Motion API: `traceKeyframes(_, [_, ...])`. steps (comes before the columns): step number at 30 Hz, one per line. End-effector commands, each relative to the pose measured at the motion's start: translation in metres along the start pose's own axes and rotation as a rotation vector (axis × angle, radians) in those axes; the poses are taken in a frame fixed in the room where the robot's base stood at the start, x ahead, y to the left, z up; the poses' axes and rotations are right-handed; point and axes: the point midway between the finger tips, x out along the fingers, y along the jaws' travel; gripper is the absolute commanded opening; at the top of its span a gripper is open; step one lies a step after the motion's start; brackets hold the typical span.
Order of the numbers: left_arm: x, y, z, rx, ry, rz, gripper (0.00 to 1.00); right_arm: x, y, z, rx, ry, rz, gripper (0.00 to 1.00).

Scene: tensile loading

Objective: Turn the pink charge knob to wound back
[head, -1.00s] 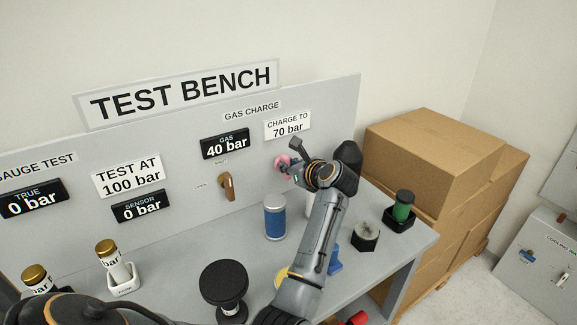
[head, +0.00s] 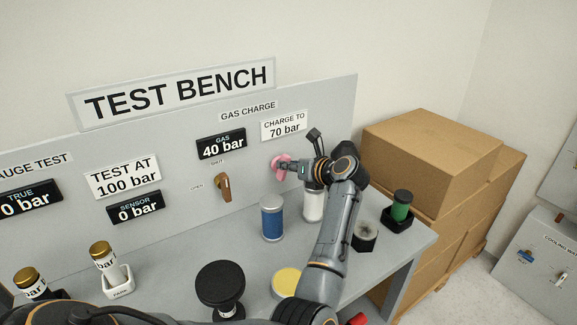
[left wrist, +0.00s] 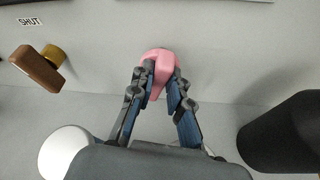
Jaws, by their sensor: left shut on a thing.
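The pink charge knob (head: 279,166) sits on the grey test bench panel, below the sign "CHARGE TO 70 bar" (head: 284,126). In the left wrist view the pink knob (left wrist: 161,61) has a raised grip bar that points downward. My left gripper (head: 287,168) is at the panel, shut on this knob. In the left wrist view its two fingers (left wrist: 162,80) lie on either side of the bar and hide part of it. The gas display (head: 221,144) reads 40 bar. My right gripper is not in view.
A brown handle (head: 223,186) is left of the knob, by a "SHUT" label. A blue can (head: 271,218) and a white can (head: 313,206) stand below. A black round-topped stand (head: 220,284) and a green-topped item (head: 402,205) are on the bench. Cardboard boxes (head: 436,150) stand right.

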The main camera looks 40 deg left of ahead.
Motion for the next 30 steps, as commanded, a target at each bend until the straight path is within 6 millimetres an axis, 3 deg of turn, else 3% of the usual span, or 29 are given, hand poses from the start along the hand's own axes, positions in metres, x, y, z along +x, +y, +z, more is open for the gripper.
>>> traceKeyframes(5, [0.000, 0.000, -0.001, 0.000, 0.001, 0.000, 0.00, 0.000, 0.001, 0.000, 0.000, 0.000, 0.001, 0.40])
traceKeyframes(6, [0.000, 0.000, -0.001, 0.000, 0.001, 0.000, 0.21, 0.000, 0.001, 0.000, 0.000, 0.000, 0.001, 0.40])
traceKeyframes(9, [0.000, 0.000, 0.000, -0.001, 0.000, -0.001, 0.40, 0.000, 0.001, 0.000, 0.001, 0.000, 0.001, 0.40])
traceKeyframes(20, [-0.001, 0.001, 0.004, -0.003, -0.001, -0.001, 0.40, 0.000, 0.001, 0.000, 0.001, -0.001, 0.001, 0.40])
traceKeyframes(30, [-0.023, 0.019, 0.056, -0.007, -0.001, -0.002, 0.40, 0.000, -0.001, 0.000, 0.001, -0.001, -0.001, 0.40])
